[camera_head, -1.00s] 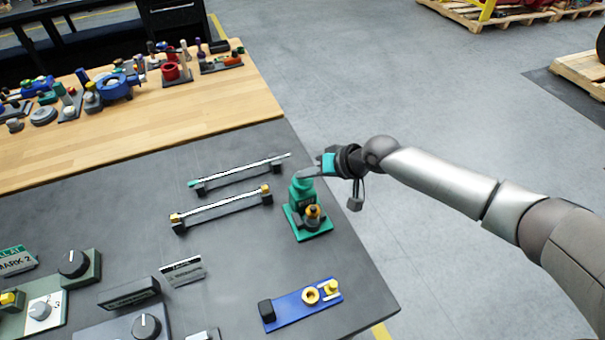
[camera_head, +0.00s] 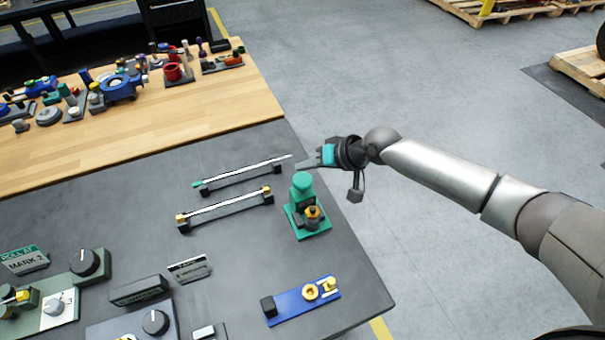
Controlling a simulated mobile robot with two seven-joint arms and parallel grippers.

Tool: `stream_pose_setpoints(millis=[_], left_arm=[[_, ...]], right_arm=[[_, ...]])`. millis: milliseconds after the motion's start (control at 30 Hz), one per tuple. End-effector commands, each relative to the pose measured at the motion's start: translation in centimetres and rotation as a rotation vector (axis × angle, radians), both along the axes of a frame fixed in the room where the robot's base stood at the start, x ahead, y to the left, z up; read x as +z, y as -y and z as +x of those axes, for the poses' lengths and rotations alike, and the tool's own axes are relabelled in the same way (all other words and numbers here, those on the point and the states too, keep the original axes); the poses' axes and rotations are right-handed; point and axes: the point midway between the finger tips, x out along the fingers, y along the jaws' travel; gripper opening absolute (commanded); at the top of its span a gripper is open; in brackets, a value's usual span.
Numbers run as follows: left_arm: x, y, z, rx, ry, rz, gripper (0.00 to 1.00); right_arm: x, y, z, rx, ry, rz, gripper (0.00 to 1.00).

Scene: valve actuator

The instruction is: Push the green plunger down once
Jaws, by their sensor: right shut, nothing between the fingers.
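The green plunger (camera_head: 302,185) stands upright on its flat green base (camera_head: 320,232) near the right edge of the dark table. A round yellow-orange and dark fitting (camera_head: 313,214) sits on the base in front of it. My right gripper (camera_head: 301,166) is shut and empty. My left gripper is not in view.
Two slim rods on dark holders, one (camera_head: 246,172) behind the other (camera_head: 227,207), lie left of the plunger. A blue plate (camera_head: 303,304) with yellow fittings lies in front. Dials (camera_head: 155,322) and signs stand at the front left.

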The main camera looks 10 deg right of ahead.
Motion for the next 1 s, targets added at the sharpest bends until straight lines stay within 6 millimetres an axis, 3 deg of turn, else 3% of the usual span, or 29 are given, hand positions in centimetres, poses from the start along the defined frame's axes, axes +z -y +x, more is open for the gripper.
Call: stream_pose_setpoints(millis=[100, 300, 1000], left_arm=[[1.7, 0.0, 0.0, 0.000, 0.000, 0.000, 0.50], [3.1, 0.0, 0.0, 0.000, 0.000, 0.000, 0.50], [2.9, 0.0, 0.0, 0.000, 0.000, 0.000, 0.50]], right_arm=[[1.7, 0.0, 0.0, 0.001, 0.000, 0.001, 0.00], [3.2, 0.0, 0.0, 0.000, 0.001, 0.001, 0.00], [3.0, 0.0, 0.0, 0.001, 0.001, 0.000, 0.00]])
